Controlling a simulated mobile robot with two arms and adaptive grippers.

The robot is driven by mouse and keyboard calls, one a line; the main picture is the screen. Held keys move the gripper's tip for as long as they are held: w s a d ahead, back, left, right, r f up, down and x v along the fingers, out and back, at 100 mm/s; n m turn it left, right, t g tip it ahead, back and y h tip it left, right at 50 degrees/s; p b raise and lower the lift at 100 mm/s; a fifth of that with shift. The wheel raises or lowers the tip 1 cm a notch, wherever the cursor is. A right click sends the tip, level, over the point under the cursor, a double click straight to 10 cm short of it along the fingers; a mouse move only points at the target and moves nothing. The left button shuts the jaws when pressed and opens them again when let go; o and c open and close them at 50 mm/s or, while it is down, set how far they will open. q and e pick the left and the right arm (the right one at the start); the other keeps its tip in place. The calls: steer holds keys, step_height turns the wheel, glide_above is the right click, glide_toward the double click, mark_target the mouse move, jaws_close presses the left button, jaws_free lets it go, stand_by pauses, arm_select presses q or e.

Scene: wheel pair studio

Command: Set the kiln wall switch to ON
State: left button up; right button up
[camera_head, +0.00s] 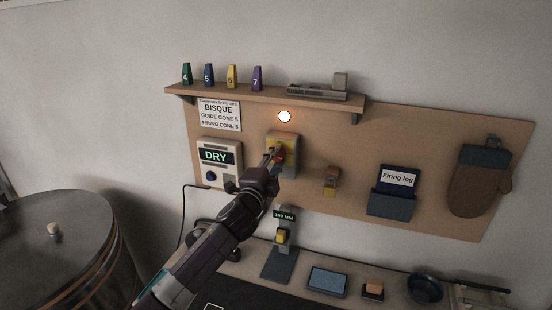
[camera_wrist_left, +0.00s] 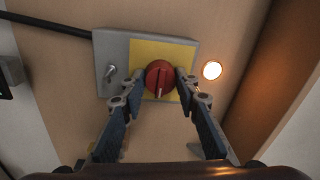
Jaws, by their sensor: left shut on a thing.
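The kiln wall switch is a grey box with a yellow plate (camera_wrist_left: 169,53) and a round red knob (camera_wrist_left: 159,78). The knob's pale mark points toward the bottom of the left wrist view. In the head view the switch box (camera_head: 291,142) is on the wooden wall board, partly hidden by my gripper. My left gripper (camera_wrist_left: 161,80) has its two fingers on either side of the red knob, shut on it. It also shows in the head view (camera_head: 273,156). A round lamp (camera_wrist_left: 212,70) beside the switch glows; it also shows above the switch in the head view (camera_head: 285,116). My right gripper is not in view.
A controller reading DRY (camera_head: 217,157) hangs left of the switch. A shelf (camera_head: 270,99) with numbered cones is above. A small bracket (camera_head: 331,182), a firing log holder (camera_head: 392,204) and a mitt (camera_head: 478,184) are to the right. The kiln (camera_head: 62,240) stands lower left.

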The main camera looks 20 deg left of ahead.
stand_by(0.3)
arm_select(q)
steer(key=o, duration=1.2)
steer(key=shift+c, duration=0.2)
steer(key=s, duration=1.2)
steer(key=shift+a+f, duration=0.2)
steer(key=shift+f, duration=0.2)
